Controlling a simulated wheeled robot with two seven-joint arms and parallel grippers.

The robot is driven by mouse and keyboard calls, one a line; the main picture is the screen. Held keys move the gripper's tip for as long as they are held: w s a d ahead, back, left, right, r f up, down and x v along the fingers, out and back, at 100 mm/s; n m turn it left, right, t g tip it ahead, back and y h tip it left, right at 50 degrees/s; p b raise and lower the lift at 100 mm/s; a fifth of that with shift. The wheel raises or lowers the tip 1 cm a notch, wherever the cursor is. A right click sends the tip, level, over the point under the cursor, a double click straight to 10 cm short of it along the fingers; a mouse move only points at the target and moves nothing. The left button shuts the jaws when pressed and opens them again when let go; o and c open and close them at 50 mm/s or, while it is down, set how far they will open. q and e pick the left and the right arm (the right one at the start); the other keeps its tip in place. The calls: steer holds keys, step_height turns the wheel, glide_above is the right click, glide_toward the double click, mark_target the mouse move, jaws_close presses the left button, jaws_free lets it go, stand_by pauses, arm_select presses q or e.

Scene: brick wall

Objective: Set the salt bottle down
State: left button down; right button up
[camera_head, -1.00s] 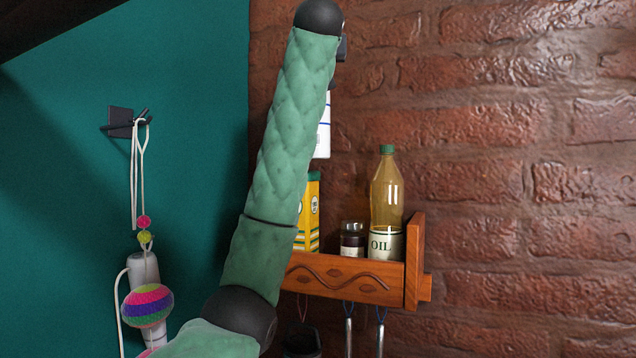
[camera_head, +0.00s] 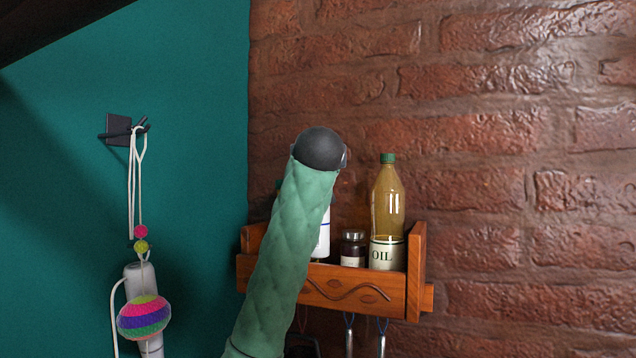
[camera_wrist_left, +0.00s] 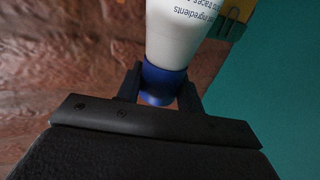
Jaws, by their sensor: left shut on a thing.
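The salt bottle is white with blue marks. A strip of it (camera_head: 323,236) shows in the head view beside my left arm, low behind the front board of the wooden wall shelf (camera_head: 413,285). In the left wrist view the white bottle (camera_wrist_left: 178,35) has its blue cap between the fingers of my left gripper (camera_wrist_left: 160,90), which is shut on it. In the head view my arm hides this gripper and most of the bottle. The bottle's base is hidden, so I cannot tell whether it touches the shelf. My right gripper is not in view.
A dark jar (camera_head: 353,249) and an oil bottle (camera_head: 387,220) stand on the shelf, right of the salt bottle. Utensils (camera_head: 382,340) hang below. A ball on a cord (camera_head: 144,316) hangs at left.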

arm_select(q)
steer(key=shift+s+f, duration=0.2)
steer(key=shift+f, duration=0.6)
step_height(320, 180, down, 3)
steer(key=shift+w+f, duration=0.1)
steer(key=shift+f, duration=0.1)
steer(key=shift+f, duration=0.15)
steer(key=c, duration=0.9)
jaws_free()
